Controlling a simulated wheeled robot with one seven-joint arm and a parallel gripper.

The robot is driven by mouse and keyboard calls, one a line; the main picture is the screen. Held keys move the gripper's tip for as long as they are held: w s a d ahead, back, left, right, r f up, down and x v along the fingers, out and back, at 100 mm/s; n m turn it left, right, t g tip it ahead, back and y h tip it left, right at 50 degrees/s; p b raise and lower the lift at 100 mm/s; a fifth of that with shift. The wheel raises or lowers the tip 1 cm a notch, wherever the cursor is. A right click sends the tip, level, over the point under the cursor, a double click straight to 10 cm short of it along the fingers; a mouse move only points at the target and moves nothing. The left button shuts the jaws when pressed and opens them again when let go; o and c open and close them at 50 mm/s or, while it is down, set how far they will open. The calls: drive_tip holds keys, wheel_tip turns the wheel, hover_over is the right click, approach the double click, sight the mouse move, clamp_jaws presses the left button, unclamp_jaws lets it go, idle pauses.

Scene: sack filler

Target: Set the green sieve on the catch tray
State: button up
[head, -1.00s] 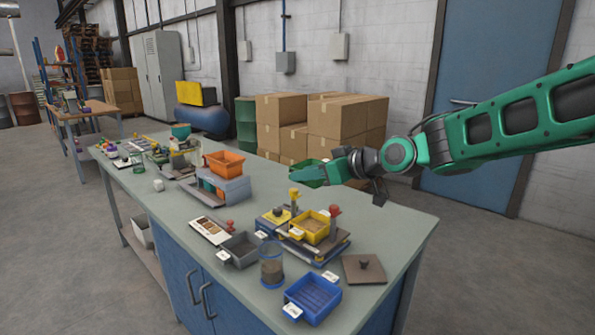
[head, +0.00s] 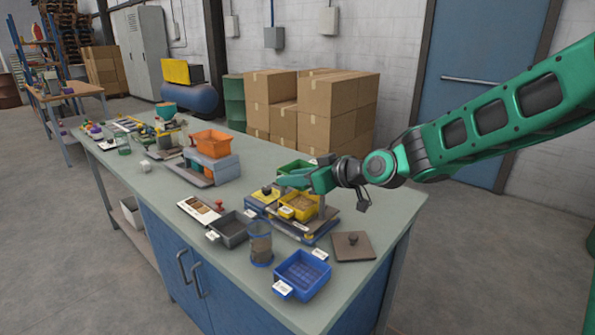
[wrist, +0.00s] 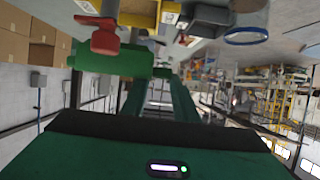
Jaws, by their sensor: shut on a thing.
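The green sieve (head: 295,167) shows in the head view as a green rim just behind my green gripper (head: 290,181), which partly hides it. My gripper is shut on the sieve, above the back of the bench fixture. In the wrist view a green body (wrist: 110,60) lies across the fingers. No tray is clearly marked as the catch tray: a grey tray (head: 228,234) stands front-left of the fixture, and a yellow tray (head: 298,208) with brown grain sits on the fixture, below and in front of my gripper.
A blue gridded tray (head: 304,274), a clear jar (head: 261,248) of grain and a brown knobbed lid (head: 352,247) stand at the bench's near end. A sample card (head: 199,210) and an orange bin (head: 211,143) are farther left. Cartons (head: 329,109) stand behind the bench.

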drive_tip(key=shift+f, duration=2.45)
drive_tip(key=shift+d+f, duration=0.1)
drive_tip(key=shift+f, duration=0.5)
idle(0.6)
drive_tip(key=o, duration=1.6)
drive_tip(key=shift+c, duration=0.2)
drive_tip(key=shift+d, duration=0.1)
drive_tip(key=shift+w, duration=0.2)
drive_tip(key=shift+c, duration=0.5)
drive_tip(key=shift+r, duration=0.1)
